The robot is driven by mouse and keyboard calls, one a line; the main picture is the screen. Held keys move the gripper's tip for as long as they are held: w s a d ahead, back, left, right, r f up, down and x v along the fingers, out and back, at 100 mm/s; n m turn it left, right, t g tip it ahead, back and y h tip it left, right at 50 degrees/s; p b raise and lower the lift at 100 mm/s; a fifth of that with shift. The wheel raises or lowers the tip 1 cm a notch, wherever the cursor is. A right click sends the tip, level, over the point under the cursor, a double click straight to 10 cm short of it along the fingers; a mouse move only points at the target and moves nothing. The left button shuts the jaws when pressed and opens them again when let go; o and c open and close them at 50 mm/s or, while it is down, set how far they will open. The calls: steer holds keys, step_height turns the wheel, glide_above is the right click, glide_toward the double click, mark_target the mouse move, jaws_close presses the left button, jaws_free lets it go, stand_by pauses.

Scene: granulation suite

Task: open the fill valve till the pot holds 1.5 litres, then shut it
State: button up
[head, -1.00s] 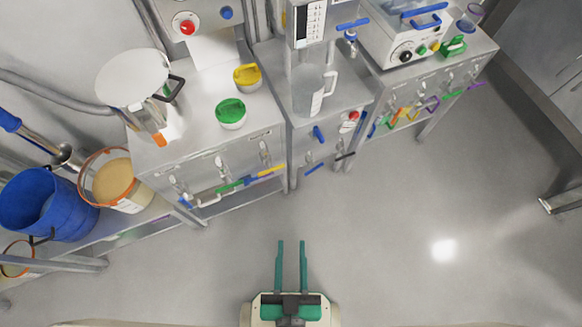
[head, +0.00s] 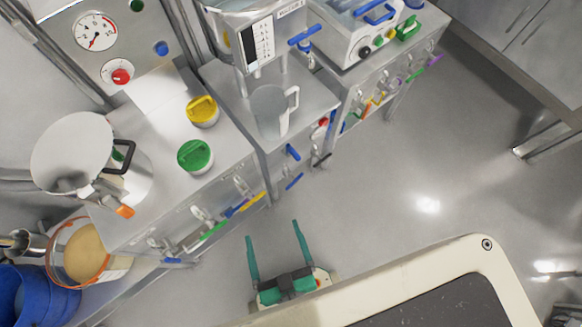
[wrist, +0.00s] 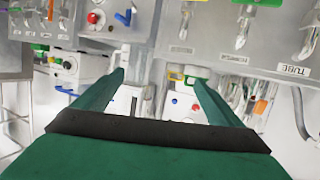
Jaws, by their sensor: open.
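The pot (head: 268,110), a grey jug with a pale handle, stands upright on the middle bench under a tank unit with a white level scale (head: 259,44). The fill valve (head: 305,38) appears to be the blue T-shaped handle at the tank's right, above and beside the pot. The liquid level in the pot cannot be read. My gripper (head: 273,231) has green fingers spread apart, with nothing between them. It is over the floor in front of the benches, well apart from the valve and pot. Its fingers also show in the wrist view (wrist: 157,78).
The left bench holds a green-lidded jar (head: 195,155), a yellow-lidded jar (head: 202,110) and a large steel vessel (head: 75,152). A white control box (head: 350,42) stands at right. The floor (head: 385,165) is clear.

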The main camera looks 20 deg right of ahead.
steer(key=shift+o, duration=0.5)
steer(key=w+d+f+n+g+h, duration=0.1)
steer(key=w+f, duration=0.4)
steer(key=f, duration=0.6)
steer(key=w+d+f+n+g, duration=0.1)
steer(key=w+f+g, duration=0.2)
steer(key=f, duration=0.9)
steer(key=shift+w+d+f+n+h, duration=0.3)
steer(key=shift+w+h, duration=0.1)
steer(key=shift+w, duration=0.65)
steer(key=n+g+h, duration=0.2)
steer(key=g, duration=0.2)
glide_toward(294, 182)
steer(key=x, duration=1)
steer(key=shift+w+d+f, duration=0.15)
steer(key=shift+f, duration=0.2)
steer(key=c, duration=0.9)
